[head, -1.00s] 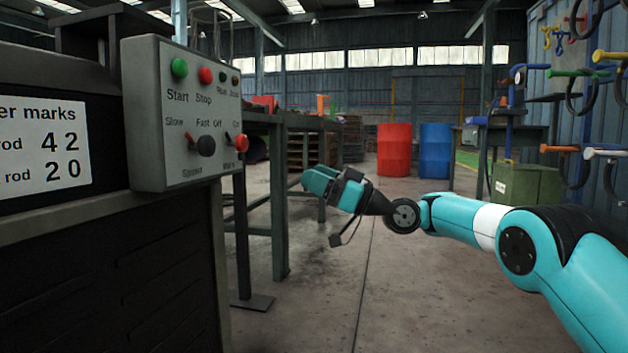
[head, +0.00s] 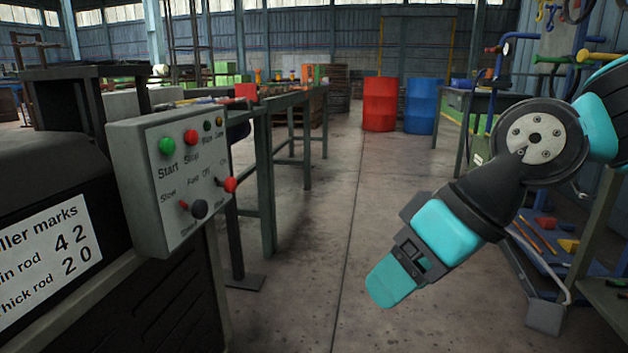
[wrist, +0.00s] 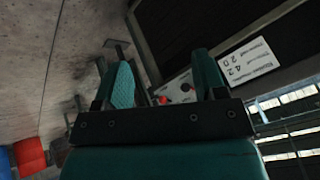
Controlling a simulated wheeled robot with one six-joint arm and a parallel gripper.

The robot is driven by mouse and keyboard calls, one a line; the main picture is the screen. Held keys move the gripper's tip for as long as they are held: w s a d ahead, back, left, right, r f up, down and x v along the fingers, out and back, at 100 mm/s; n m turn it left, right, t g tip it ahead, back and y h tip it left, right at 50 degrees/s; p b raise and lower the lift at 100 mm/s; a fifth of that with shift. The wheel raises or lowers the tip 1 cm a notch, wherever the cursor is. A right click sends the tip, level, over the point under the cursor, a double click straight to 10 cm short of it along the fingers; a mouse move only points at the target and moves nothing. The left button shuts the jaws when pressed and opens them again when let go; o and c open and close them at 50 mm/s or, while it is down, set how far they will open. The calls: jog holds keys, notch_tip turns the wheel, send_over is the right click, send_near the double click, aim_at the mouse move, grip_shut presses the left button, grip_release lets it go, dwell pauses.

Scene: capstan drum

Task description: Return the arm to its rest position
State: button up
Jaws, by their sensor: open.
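My gripper (head: 398,275) hangs over open floor at the right of the head view, to the right of the control box, touching nothing. Its teal jaw end points down and left, and the arm is folded back toward the right edge. In the wrist view my gripper (wrist: 165,85) shows two teal fingers spread well apart with nothing between them. The grey control box (head: 150,215) is mounted on the dark machine at the left, apart from my gripper. Its green Start and red Stop buttons and its switches are visible.
A sign with roller marks (head: 50,250) is on the machine's front. A long green-grey bench (head: 262,175) runs away behind the box. Red (head: 380,103) and blue (head: 421,105) barrels stand at the back. A blue tool cart (head: 545,250) is partly behind my arm. The middle floor is clear.

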jog(key=s+d+r+m+g+h+p, duration=0.1)
jog(key=s+d+r+g+h+p, duration=0.1)
jog(key=s+d+p, duration=0.55)
notch_tip(320, 180, up, 35)
jog(key=s+a+p, duration=0.1)
jog(key=a+p, duration=0.1)
jog(key=p, duration=3)
jog(key=shift+s+r+p, duration=0.2)
jog(key=shift+s+p, duration=0.05)
jog(key=shift+p, duration=0.1)
